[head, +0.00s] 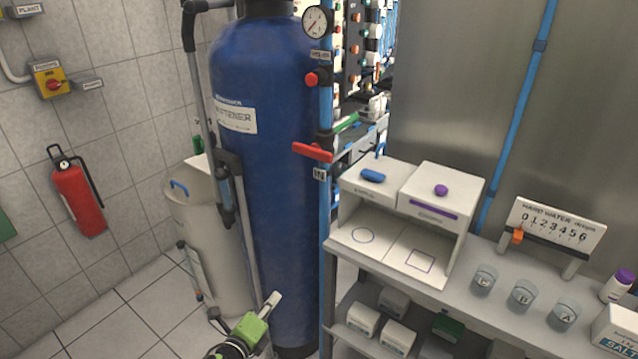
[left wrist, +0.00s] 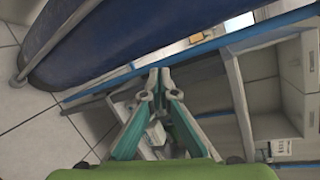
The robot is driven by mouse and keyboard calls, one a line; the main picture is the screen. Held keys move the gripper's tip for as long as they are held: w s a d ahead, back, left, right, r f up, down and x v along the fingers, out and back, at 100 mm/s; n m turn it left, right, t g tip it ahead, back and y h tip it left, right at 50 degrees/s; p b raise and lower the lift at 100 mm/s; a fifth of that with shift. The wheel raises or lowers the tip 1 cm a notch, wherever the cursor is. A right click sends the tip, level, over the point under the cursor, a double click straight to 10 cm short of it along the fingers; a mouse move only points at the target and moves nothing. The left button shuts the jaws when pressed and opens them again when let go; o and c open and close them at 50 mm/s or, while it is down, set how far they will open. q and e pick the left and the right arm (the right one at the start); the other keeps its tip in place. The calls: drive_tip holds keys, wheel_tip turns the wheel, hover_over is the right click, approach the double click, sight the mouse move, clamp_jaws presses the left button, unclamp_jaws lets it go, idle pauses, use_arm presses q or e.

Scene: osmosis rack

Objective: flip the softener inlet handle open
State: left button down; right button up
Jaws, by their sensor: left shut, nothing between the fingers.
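The blue softener tank (head: 265,130) stands left of centre in the head view. A vertical blue pipe (head: 326,230) runs along its right side. The red handle (head: 313,152) sits on this pipe just above a tag reading IN, and lies roughly crosswise to the pipe. My left gripper (head: 273,299), with a green body, is low in front of the tank, well below the handle and apart from it. In the left wrist view its fingers (left wrist: 160,76) are together and empty. I cannot make out the red handle there. My right gripper is not in view.
A pressure gauge (head: 317,22) and a red knob (head: 312,79) are higher on the pipe. A green handle (head: 346,123) is just behind. A grey bench (head: 450,290) with a white box stand and cups fills the right. A pale barrel (head: 212,240) stands left of the tank.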

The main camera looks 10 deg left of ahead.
sight(312, 152)
use_arm(q)
drive_tip(key=w+d+r+m+t+h+b, duration=0.1)
drive_tip(key=d+r+m+t+h, duration=0.1)
drive_tip(key=r+m, duration=0.6)
drive_tip(key=w+d+r+m+t+h+b, duration=0.1)
drive_tip(key=d+r+m+h, duration=0.3)
drive_tip(key=r, duration=1.5)
drive_tip(key=w+m+t, duration=0.1)
drive_tip(key=m, duration=0.3)
drive_tip(key=shift+w, duration=0.25)
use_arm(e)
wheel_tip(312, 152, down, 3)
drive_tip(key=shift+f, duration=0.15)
use_arm(q)
drive_tip(key=shift+d+r, duration=0.1)
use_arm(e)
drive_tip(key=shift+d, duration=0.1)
use_arm(q)
drive_tip(key=w+d+r+p, duration=0.3)
drive_tip(key=w+r+p, duration=0.2)
drive_tip(key=w, duration=0.4)
drive_tip(key=shift+d+r, duration=0.3)
drive_tip(key=shift+r, duration=0.4)
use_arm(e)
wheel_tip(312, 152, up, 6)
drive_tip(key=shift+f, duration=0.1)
